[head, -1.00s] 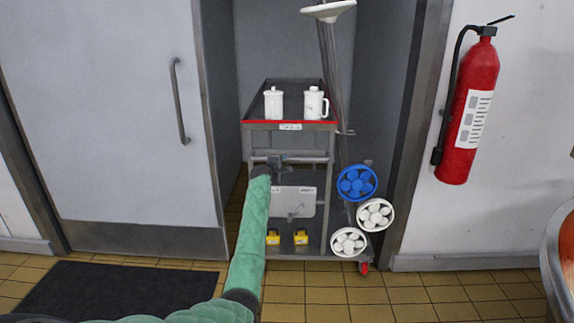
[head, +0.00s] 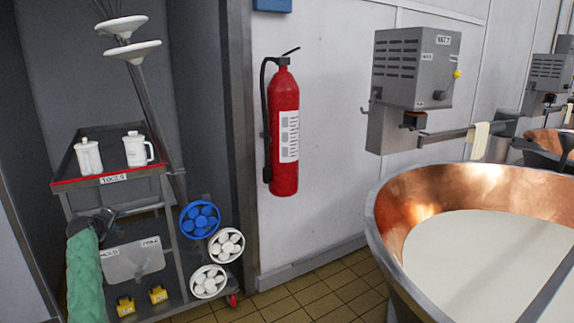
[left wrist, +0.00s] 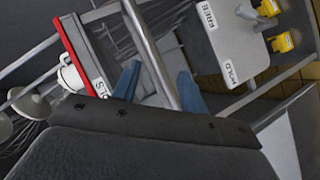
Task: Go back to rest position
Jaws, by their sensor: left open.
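My left arm in its green sleeve comes in at the lower left of the head view. Its gripper (head: 106,218) is in front of the tool trolley (head: 110,177), below the red-edged top shelf. In the left wrist view my left gripper (left wrist: 158,85) has its two bluish fingers apart, with no object held. A grey trolley bar (left wrist: 148,45) shows between the fingers in the picture; I cannot tell whether it lies between them in depth. My right gripper is not in view.
Two white jugs (head: 88,157) (head: 137,149) stand on the trolley's top. Blue and white round parts (head: 200,220) hang at its right side. A red fire extinguisher (head: 285,135) is on the wall. A copper vat (head: 400,195) with white liquid stands at right. Tiled floor (head: 310,295) lies between.

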